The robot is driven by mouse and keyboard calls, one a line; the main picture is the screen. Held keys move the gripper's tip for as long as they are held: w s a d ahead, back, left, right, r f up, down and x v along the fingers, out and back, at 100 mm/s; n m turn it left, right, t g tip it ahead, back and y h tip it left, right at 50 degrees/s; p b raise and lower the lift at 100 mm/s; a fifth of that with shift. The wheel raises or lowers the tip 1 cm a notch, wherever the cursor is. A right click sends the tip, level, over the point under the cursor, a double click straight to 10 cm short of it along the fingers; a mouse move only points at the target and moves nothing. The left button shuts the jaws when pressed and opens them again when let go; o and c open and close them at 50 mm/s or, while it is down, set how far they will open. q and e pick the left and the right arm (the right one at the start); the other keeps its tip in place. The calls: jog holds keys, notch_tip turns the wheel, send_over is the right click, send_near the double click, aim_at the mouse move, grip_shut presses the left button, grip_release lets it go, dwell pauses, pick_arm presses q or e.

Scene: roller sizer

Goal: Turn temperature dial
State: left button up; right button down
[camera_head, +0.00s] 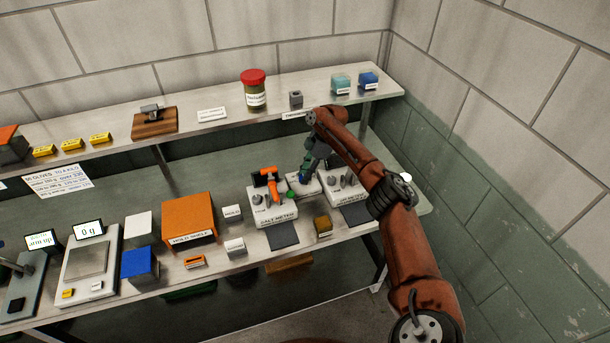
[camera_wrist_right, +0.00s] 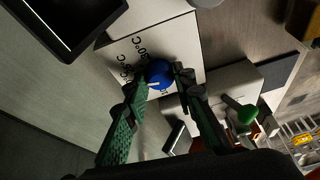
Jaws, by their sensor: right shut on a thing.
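The temperature dial (camera_wrist_right: 159,74) is a round blue knob with a pale pointer line, on a white panel (camera_wrist_right: 130,50) with printed °C marks. In the right wrist view, it sits between the green fingers of my right gripper (camera_wrist_right: 157,80), which is shut on it. The pointer line lies toward the left of that view. In the head view, my right gripper (camera_head: 305,172) reaches down to a small white unit between two meters; the fingers and arm hide most of the dial there. My left gripper is not in view.
The salt meter (camera_head: 275,214), with an orange handle-like part (camera_head: 270,183), stands just left of the right gripper. Another meter (camera_head: 347,190) is close on its right. A green knob (camera_wrist_right: 246,114) is nearby. An upper shelf (camera_head: 215,112) runs behind, carrying a red-lidded jar (camera_head: 254,90).

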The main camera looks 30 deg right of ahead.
jog(key=c, duration=1.6)
grip_release()
jog(key=v, duration=1.2)
